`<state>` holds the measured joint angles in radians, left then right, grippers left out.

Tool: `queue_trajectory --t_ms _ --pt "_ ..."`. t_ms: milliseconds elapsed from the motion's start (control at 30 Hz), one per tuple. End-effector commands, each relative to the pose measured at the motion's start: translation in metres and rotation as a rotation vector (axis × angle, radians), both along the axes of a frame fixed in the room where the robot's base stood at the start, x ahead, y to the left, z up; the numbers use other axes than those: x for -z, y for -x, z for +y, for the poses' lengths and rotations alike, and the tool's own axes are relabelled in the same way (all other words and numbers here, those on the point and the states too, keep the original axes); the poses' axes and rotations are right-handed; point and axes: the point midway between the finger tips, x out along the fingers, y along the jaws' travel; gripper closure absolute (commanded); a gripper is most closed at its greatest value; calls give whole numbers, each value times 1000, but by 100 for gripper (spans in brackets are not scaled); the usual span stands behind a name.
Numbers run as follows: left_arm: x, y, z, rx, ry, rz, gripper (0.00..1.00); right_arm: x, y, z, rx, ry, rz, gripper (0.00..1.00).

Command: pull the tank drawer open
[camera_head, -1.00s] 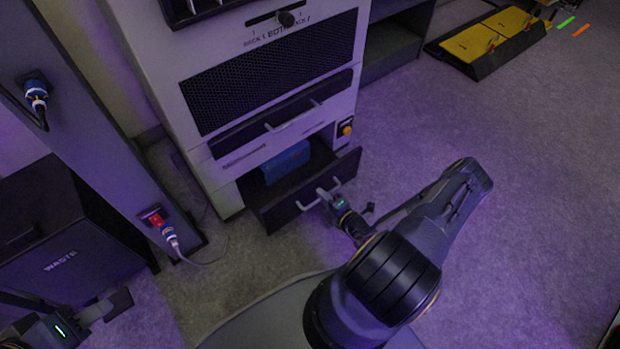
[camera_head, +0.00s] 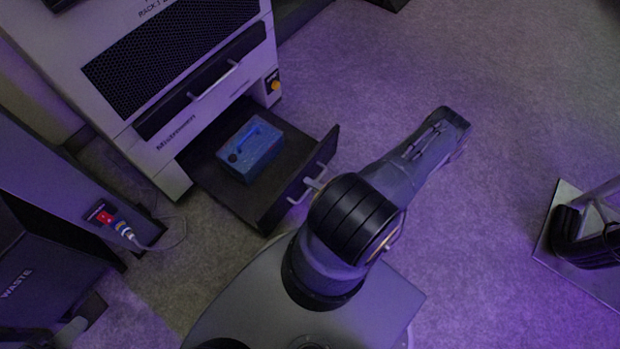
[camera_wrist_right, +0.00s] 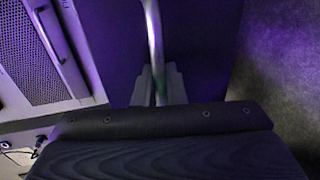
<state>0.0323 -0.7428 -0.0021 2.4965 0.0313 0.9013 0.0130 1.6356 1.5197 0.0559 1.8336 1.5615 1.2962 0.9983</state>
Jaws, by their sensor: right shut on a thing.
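The tank drawer (camera_head: 265,217) is the low dark drawer of the grey cabinet, and it stands well out. A blue tank (camera_head: 251,149) lies inside it. The drawer's pale bar handle (camera_head: 296,199) is on its front. My right gripper is mostly hidden behind my own arm in the head view. In the right wrist view my right gripper (camera_wrist_right: 160,86) is shut on the handle bar (camera_wrist_right: 153,40), with a finger on each side. Only a small part of my left gripper (camera_head: 76,331) shows at the lower left edge, and its jaws cannot be made out.
An upper drawer with a bar handle (camera_head: 214,82) is closed above. A pale plate with a black coil (camera_head: 583,240) is at right. Carpet between is clear.

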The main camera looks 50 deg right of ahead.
Motion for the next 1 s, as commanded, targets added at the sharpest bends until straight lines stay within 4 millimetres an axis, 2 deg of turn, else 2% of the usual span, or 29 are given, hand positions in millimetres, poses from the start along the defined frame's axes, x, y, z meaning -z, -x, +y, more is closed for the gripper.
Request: queue_trajectory --t_ms 367,400,500,800,1000 --pt "0 0 0 0 0 0 64 0 1 0 -1 0 1 100" --pt "0 0 0 0 0 0 64 0 1 0 -1 0 1 87" --pt "0 0 0 0 0 0 64 0 1 0 -1 0 1 76" --pt "-1 0 0 0 0 0 64 -1 3 -1 0 0 1 76" --pt "-9 0 0 0 0 0 64 -7 29 -3 2 1 4 76"
